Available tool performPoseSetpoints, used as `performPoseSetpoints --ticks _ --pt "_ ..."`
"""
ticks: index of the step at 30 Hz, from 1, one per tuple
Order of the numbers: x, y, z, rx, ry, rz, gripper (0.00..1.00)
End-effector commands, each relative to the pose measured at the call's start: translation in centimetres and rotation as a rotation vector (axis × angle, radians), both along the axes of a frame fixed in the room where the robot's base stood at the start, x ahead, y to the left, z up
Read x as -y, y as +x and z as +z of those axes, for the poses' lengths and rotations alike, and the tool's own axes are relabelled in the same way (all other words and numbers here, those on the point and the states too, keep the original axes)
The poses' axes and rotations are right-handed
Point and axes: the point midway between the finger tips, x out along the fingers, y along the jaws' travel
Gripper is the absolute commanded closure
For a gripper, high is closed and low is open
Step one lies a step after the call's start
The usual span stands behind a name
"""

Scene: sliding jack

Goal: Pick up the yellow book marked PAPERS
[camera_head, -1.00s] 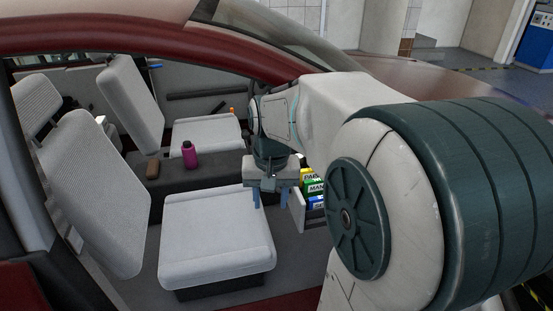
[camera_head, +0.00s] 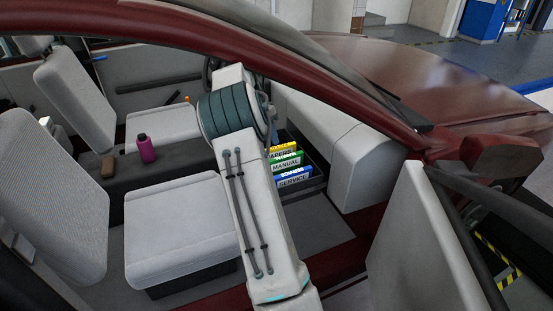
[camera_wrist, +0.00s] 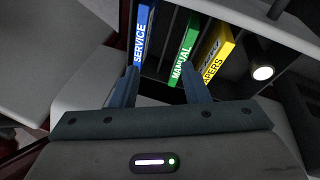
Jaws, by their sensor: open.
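The yellow book marked PAPERS (camera_head: 283,149) stands in an open glovebox compartment in the head view, partly covered by my arm. In the wrist view the yellow book (camera_wrist: 217,50) is right of the green MANUAL book, its spine facing my gripper. My gripper (camera_wrist: 164,85) is open and empty. Its left finger overlaps the lower end of the blue SERVICE book, and its right finger overlaps the lower end of the green book. The yellow book lies just right of the right finger, not between the fingers. My gripper is hidden behind my arm in the head view.
The green MANUAL book (camera_wrist: 184,48) and blue SERVICE book (camera_wrist: 141,35) stand beside the yellow one. A lit round lamp (camera_wrist: 262,73) is right of it. The glovebox wall (camera_head: 318,183) borders the books. A grey seat (camera_head: 175,232) stands left of my arm.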

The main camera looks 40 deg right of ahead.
Motion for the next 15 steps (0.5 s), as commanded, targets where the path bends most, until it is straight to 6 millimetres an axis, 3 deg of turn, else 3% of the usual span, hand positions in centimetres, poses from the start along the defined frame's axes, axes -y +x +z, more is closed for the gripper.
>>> performPoseSetpoints --ticks 3,6,10,15 --pt "1.8 3.6 -0.7 0.068 -0.084 -0.112 0.58" --pt "2.9 5.8 -1.3 0.123 -0.136 -0.193 0.58" --pt "3.6 7.7 -1.8 0.176 -0.177 -0.262 0.58" --pt "4.0 8.7 -2.6 0.206 -0.198 -0.301 0.58"
